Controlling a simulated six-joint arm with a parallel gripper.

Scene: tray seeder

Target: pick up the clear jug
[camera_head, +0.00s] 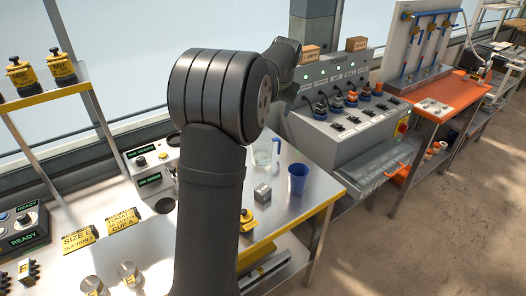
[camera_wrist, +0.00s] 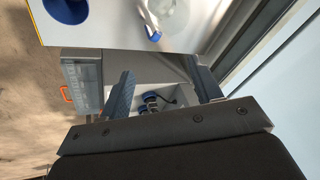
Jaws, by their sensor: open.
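The clear jug (camera_head: 262,158) stands on the metal table behind my arm, partly hidden by it, with its blue handle (camera_head: 278,147) on the right. In the wrist view the jug (camera_wrist: 172,14) is at the top edge, cut off by the frame, and its blue handle (camera_wrist: 153,34) points toward my gripper. My gripper (camera_wrist: 162,76) is open, with nothing between its two fingers. The jug lies beyond the fingertips in that view, apart from them. In the head view the fingers cannot be made out.
A yellow-and-black piece (camera_head: 247,220) is at the table's front. The grey control machine (camera_head: 345,110) with plugs stands right of the table. A window is behind.

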